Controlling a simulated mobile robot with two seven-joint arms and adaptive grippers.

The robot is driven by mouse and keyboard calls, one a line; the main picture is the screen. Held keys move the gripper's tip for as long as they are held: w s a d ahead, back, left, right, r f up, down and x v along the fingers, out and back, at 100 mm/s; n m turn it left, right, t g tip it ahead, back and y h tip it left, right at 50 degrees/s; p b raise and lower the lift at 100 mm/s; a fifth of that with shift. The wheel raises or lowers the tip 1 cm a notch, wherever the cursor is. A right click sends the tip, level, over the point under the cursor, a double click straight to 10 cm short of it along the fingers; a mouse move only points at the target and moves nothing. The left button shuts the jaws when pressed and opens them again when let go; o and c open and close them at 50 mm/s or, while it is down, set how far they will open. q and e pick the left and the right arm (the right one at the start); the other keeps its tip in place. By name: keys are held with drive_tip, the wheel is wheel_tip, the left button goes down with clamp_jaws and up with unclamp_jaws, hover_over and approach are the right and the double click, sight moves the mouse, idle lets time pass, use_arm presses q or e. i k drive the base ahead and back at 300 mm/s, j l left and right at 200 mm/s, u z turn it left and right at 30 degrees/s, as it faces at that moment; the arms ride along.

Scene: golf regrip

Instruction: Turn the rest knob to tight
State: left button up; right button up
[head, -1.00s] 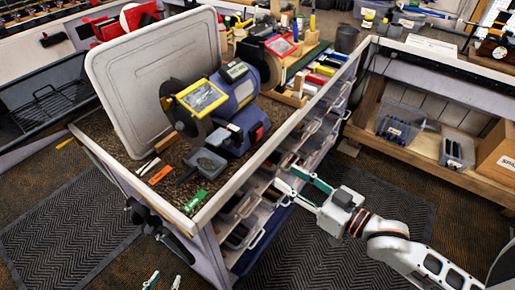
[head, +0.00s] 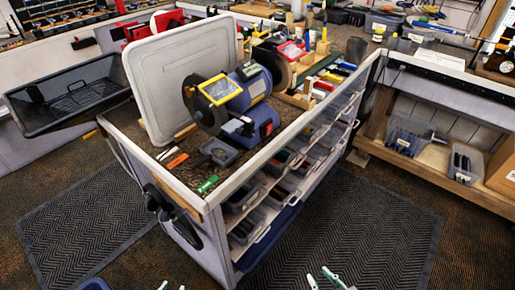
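The blue bench grinder (head: 258,88) stands on the bench, with a yellow-framed shield (head: 220,88) over its near wheel. A grey tool rest or tray (head: 218,152) sits low at its front. I cannot make out the rest knob at this size. My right gripper (head: 322,279) shows only its fingertips at the bottom edge. They are apart with nothing between them, well below and in front of the bench. My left gripper (head: 171,287) shows just its tips at the bottom edge, also apart and empty. Both grippers are far from the grinder.
A large pale panel (head: 180,80) leans upright left of the grinder. Orange (head: 177,160) and green (head: 207,184) strips lie near the bench's front. Drawers of bins (head: 243,198) fill its right side. A black holder (head: 175,205) hangs off the front corner. Floor mats (head: 350,230) are clear.

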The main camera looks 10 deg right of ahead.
sight(249, 134)
drive_tip(key=k+u, duration=0.2)
drive_tip(key=u, duration=0.2)
drive_tip(key=k+u, duration=0.15)
drive_tip(key=u, duration=1.9)
drive_tip(key=l+u, duration=0.1)
drive_tip(key=u, duration=0.75)
drive_tip(key=k+l+u, duration=0.1)
drive_tip(key=u, duration=0.35)
drive_tip(key=k+l, duration=0.25)
drive_tip(key=k, duration=0.2)
drive_tip(key=k+l, duration=0.2)
drive_tip(key=k, duration=0.2)
drive_tip(key=k+l, duration=0.25)
drive_tip(key=k, duration=0.2)
drive_tip(key=k+l, duration=0.25)
drive_tip(key=k, duration=0.2)
